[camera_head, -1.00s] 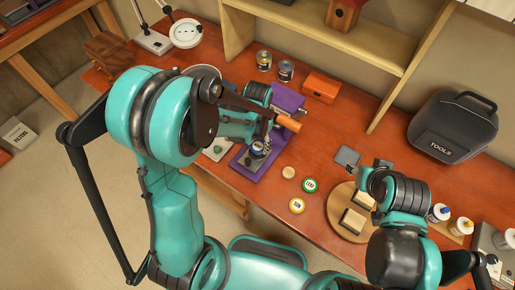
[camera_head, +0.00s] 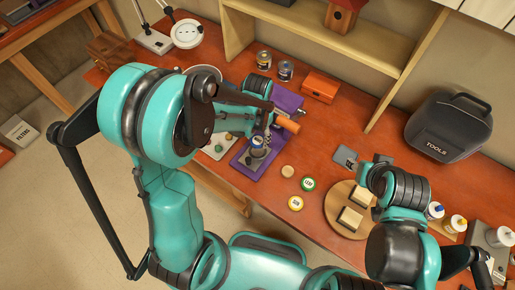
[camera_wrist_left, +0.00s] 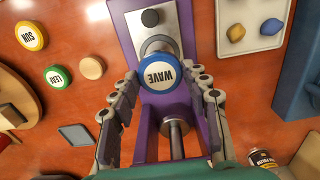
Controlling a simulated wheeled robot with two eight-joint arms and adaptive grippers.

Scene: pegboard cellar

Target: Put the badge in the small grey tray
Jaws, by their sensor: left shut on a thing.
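The badge (camera_wrist_left: 158,73), a round white one with a blue rim and the word WAVE, sits between the fingertips of my left gripper (camera_wrist_left: 161,80), which is shut on it. In the head view the badge (camera_head: 258,142) is over the purple press (camera_head: 243,163); whether it touches the press is hard to tell. The small grey tray (camera_head: 345,159) lies flat on the bench, right of the press, and looks empty; it also shows in the left wrist view (camera_wrist_left: 77,134). My right gripper (camera_head: 372,168) is near this tray, its fingers mostly hidden.
Green LEAF (camera_head: 308,184) and yellow SUN (camera_head: 295,203) badges and a plain wooden disc (camera_head: 287,171) lie between press and round board (camera_head: 333,208). A pale tray (camera_head: 217,149) with small coloured pieces is left of the press. The press's orange handle (camera_head: 287,124) sticks out rightward.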

